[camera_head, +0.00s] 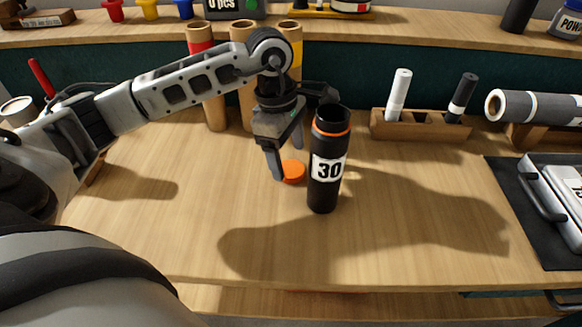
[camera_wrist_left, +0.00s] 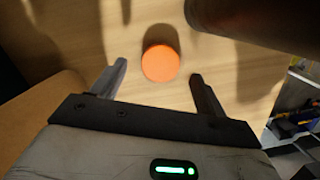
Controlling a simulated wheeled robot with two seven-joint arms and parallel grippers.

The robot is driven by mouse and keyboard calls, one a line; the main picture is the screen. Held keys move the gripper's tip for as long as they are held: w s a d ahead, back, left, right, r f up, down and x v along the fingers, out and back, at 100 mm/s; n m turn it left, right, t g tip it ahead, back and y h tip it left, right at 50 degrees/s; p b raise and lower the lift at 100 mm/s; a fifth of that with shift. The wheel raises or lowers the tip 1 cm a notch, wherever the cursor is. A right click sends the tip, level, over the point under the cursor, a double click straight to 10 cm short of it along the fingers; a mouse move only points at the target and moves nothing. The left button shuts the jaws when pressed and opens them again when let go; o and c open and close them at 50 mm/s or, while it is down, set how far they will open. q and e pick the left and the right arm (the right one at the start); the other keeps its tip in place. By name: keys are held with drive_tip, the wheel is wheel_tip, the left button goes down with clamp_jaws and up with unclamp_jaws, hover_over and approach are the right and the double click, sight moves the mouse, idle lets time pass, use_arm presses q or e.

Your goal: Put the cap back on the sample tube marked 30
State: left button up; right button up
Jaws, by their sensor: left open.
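The black sample tube marked 30 (camera_head: 325,192) stands upright on the table, its top open and an orange ring below the rim. The orange cap (camera_head: 293,172) lies on the table just left of the tube. My left gripper (camera_head: 288,163) is open and points down above the cap, close to the tube. In the left wrist view the cap (camera_wrist_left: 160,63) shows ahead of and between the two spread fingers (camera_wrist_left: 155,82), with nothing held. The tube (camera_wrist_left: 262,25) shows at the top right there, cut off by the frame. My right gripper is not in view.
Tall cardboard tubes (camera_head: 214,105) stand behind my left arm. A wooden block (camera_head: 420,127) holds a white and a black marker at the back. A grey roll (camera_head: 540,107) lies on a stand at right, near a dark mat (camera_head: 525,205) with a silver case. The front middle is clear.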

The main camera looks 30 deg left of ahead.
sight(289, 168)
use_arm(q)
drive_tip(key=shift+d+f, duration=0.2)
drive_tip(key=shift+f, duration=1.15)
drive_tip(key=shift+c, duration=0.3)
drive_tip(key=c, duration=1.1)
drive_tip(key=shift+o, duration=0.2)
wheel_tip(289, 168, up, 10)
